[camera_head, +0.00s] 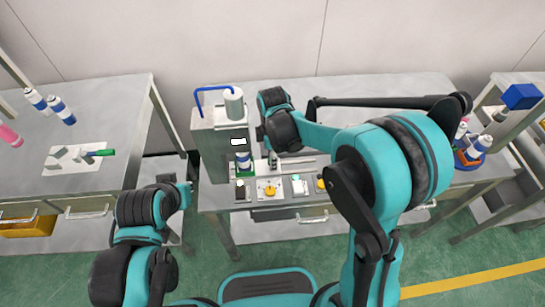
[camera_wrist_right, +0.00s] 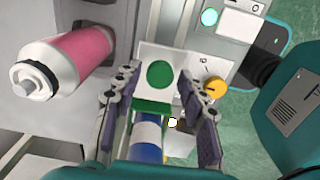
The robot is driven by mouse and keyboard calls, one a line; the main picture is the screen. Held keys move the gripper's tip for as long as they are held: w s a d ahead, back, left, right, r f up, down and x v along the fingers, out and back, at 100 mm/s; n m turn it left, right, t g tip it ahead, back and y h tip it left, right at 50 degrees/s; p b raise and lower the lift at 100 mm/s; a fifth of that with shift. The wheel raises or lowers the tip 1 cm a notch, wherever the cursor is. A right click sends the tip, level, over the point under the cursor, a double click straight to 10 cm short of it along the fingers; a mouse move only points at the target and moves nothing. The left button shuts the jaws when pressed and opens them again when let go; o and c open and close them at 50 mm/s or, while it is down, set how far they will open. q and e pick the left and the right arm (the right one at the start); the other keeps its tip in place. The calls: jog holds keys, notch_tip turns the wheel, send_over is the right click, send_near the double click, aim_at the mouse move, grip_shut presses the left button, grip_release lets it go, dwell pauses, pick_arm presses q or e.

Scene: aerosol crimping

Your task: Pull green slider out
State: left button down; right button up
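The green slider (camera_head: 246,173) sits at the front foot of the grey crimping machine (camera_head: 212,143) in the head view. A blue and white can (camera_head: 243,160) stands at it. In the right wrist view, a white plate with a green disc and a green block (camera_wrist_right: 152,107) lies between the fingers of my right gripper (camera_wrist_right: 158,80). The blue and white can (camera_wrist_right: 148,135) is below the block in that picture. The fingers are apart, with gaps visible beside the green block. In the head view my right gripper (camera_head: 273,160) is just right of the can. My left gripper (camera_head: 181,189) is left of the machine, its fingers unclear.
A control panel with a yellow button (camera_head: 269,189) is at the table's front edge. A pink and white can (camera_wrist_right: 65,65) is close on the left in the wrist view. The left table (camera_head: 100,110) bears several cans and a white plate. A blue box (camera_head: 521,96) is far right.

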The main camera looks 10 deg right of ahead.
grip_shut()
jog(key=d, duration=1.2)
jog(key=shift+d, duration=0.15)
jog(key=shift+o, duration=2.2)
grip_release()
jog(key=shift+d, duration=0.2)
jog(key=shift+a+r, duration=0.1)
notch_tip(320, 180, up, 12)
jog(key=s+m+t, duration=0.7)
jog(key=s+m, duration=0.7)
jog(key=m, duration=0.4)
jog(key=shift+s+a, duration=0.2)
jog(key=shift+s, duration=0.05)
